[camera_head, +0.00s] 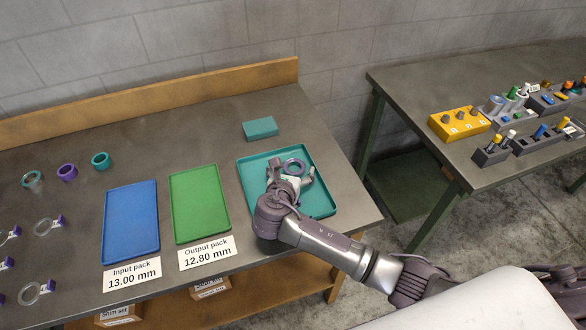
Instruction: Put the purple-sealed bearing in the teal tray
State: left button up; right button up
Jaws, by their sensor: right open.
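The purple-sealed bearing (294,167), a ring with a purple band and pale centre, shows within the outline of the teal tray (322,205), toward its back. My right gripper (292,180) reaches over the tray from the front right. Its fingers are open, right at the near side of the bearing. I cannot tell whether they still touch it, or whether it rests fully flat on the tray floor. The gripper and wrist hide the tray's front left part. My left gripper is out of view.
A blue tray (131,222) and a green tray (199,203) lie to the left, with labels in front. A teal block (260,129) lies behind the teal tray. A second bench (400,80) stands right.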

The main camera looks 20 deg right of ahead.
jog(key=v, duration=1.1)
jog(key=shift+s+a+r, duration=0.1)
jog(key=shift+s+r, duration=0.05)
